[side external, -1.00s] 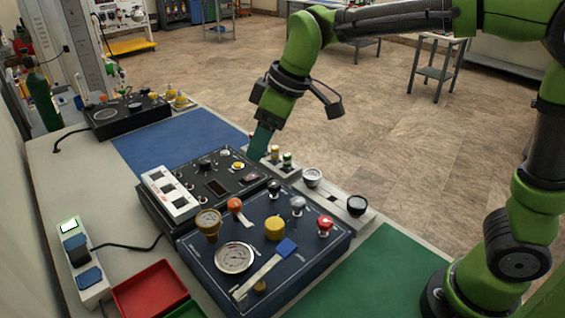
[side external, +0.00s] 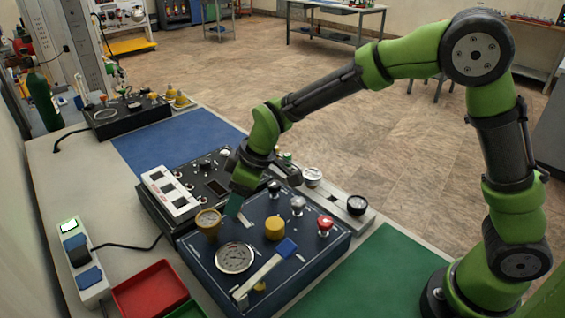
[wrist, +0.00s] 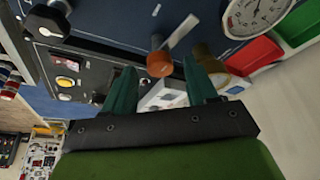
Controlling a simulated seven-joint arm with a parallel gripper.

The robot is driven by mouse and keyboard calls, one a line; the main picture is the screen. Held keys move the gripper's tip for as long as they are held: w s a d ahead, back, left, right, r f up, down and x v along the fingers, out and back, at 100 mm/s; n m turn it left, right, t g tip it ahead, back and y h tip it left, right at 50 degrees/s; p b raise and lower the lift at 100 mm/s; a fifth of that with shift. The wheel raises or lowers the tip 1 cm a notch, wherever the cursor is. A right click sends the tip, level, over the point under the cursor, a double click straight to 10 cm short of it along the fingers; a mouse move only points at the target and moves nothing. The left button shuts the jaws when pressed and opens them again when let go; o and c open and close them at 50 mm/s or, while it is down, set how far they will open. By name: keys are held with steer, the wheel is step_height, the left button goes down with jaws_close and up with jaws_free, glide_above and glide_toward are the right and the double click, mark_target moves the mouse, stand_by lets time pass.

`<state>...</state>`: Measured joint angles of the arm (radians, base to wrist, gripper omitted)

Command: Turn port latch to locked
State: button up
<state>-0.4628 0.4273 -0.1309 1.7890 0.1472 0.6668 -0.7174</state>
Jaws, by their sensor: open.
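The dark blue trainer panel (side external: 300,247) carries several knobs, and no label marking the port latch is readable. An orange knob with a pale flat lever (wrist: 181,32) shows in the wrist view; the knob (wrist: 158,62) sits between my fingertips. In the side view my gripper hides this knob. A longer pale lever with a blue end (side external: 286,248) lies diagonally across the panel's front. My gripper (wrist: 160,67) is open, its green fingers apart, tilted down over the panel's back left. It also shows in the side view (side external: 233,206). Whether it touches the knob cannot be told.
A brass gauge (side external: 208,222) stands just left of my gripper, and a yellow knob (side external: 275,228) to its right. A red mushroom button (side external: 325,223) is farther right. A black panel (side external: 190,158) lies behind. The green mat (side external: 375,270) is clear.

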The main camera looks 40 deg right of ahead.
steer(key=shift+w+a+f, duration=0.15)
steer(key=shift+f, duration=0.3)
steer(key=c, duration=1.1)
steer(key=shift+o, duration=0.2)
